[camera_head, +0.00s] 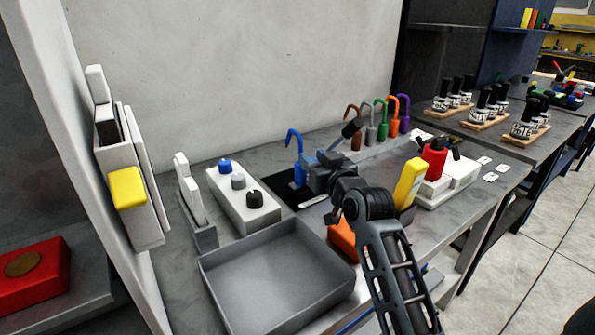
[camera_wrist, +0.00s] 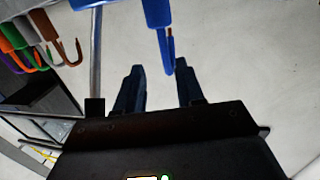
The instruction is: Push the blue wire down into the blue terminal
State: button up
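The blue wire (camera_head: 293,137) is a hook-shaped loop rising from the blue terminal (camera_head: 300,173) on a black plate. In the wrist view the blue wire (camera_wrist: 164,50) shows its bend near the fingertips and a copper-coloured end beside its stem. The thicker blue terminal (camera_wrist: 157,12) is at that view's top edge. My gripper (camera_head: 307,160) is just right of the terminal in the head view. In the wrist view my gripper (camera_wrist: 159,66) is open, its two dark fingers apart, with the wire's bend between or just beyond the tips. I cannot tell whether they touch.
A row of hooked wires in brown, grey, green, orange and purple terminals (camera_head: 383,133) stands behind my arm. A white box with knobs (camera_head: 243,205) and an empty grey tray (camera_head: 275,275) are on the left. A red-buttoned white box (camera_head: 445,180) is on the right.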

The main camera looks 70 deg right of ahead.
aim_at(301, 149)
jog(key=x, duration=0.3)
jog(key=p+x, duration=0.1)
jog(key=x, duration=0.2)
jog(key=shift+w+p, duration=0.3)
jog(key=shift+w, duration=0.2)
jog(key=shift+c, duration=0.2)
grip_shut()
